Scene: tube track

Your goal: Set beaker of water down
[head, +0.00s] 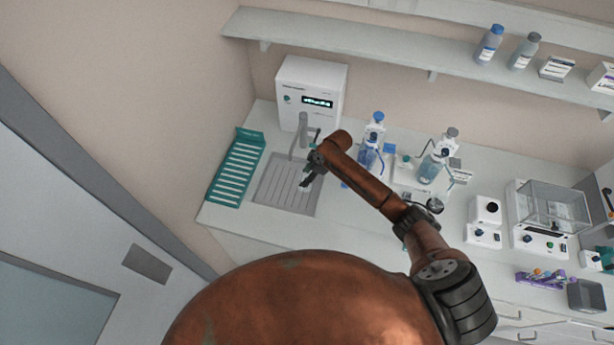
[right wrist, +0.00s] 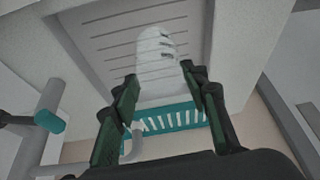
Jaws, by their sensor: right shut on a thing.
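A clear beaker (right wrist: 157,50) shows between the fingers of my right gripper (right wrist: 158,82) in the right wrist view. The gripper is shut on it. Whether there is water in it is hard to see. In the head view my right gripper (head: 311,172) is over the grey ribbed drain tray (head: 278,186), just in front of the tap; the beaker there is small and mostly hidden. I cannot tell whether the beaker touches the tray. My left gripper is not in view.
A white water purifier (head: 311,90) stands behind the tap (head: 302,130). A teal rack (head: 236,168) is left of the tray. Blue-capped bottles (head: 369,150) stand close to the right of my gripper. Further right are a small white device (head: 485,220) and a balance (head: 545,215).

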